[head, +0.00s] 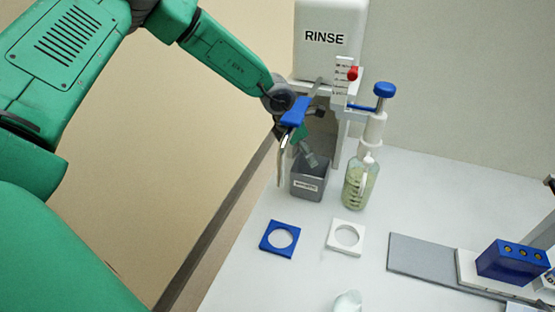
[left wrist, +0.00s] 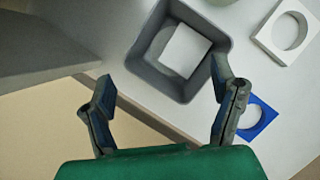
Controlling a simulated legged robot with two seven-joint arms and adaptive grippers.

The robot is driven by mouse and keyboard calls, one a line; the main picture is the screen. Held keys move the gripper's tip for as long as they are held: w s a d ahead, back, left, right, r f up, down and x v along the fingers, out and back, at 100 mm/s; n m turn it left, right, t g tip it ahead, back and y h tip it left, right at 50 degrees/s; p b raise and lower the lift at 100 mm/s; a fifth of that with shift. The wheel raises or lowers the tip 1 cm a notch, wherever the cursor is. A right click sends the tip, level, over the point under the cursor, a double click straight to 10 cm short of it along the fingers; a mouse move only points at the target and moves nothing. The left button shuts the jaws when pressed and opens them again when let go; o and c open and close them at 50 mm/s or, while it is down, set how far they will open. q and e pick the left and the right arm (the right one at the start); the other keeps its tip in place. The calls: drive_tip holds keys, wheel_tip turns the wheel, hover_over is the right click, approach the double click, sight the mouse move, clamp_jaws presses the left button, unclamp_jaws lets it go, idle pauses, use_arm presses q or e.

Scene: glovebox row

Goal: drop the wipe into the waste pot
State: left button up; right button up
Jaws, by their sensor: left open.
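The grey waste pot (head: 308,187) stands on the white worktop below the rinse unit, with a small label on its front. In the left wrist view, I look down into the pot (left wrist: 143,72). A flat white square, which looks like the wipe (left wrist: 186,50), lies within the pot's walls, apart from my fingers. My left gripper (head: 297,163) is at the pot, its fingers over the rim area. In the left wrist view, the left gripper (left wrist: 162,72) is open with nothing between its fingers. My right gripper is not in view.
A rinse tank (head: 328,40) stands behind the pot. A bottle (head: 360,186) with a pump is close on its right. A blue holder (head: 266,247) and a white holder (head: 333,247) lie in front. A blue block (head: 510,262) sits far right.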

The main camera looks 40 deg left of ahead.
use_arm(q)
drive_tip(key=s+a, duration=0.6)
drive_tip(key=s, duration=0.3)
drive_tip(key=shift+s+f+b, duration=0.15)
drive_tip(key=shift+s+b, duration=0.25)
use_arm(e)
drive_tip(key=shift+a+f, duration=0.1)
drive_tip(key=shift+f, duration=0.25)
use_arm(q)
drive_tip(key=shift+a, duration=0.2)
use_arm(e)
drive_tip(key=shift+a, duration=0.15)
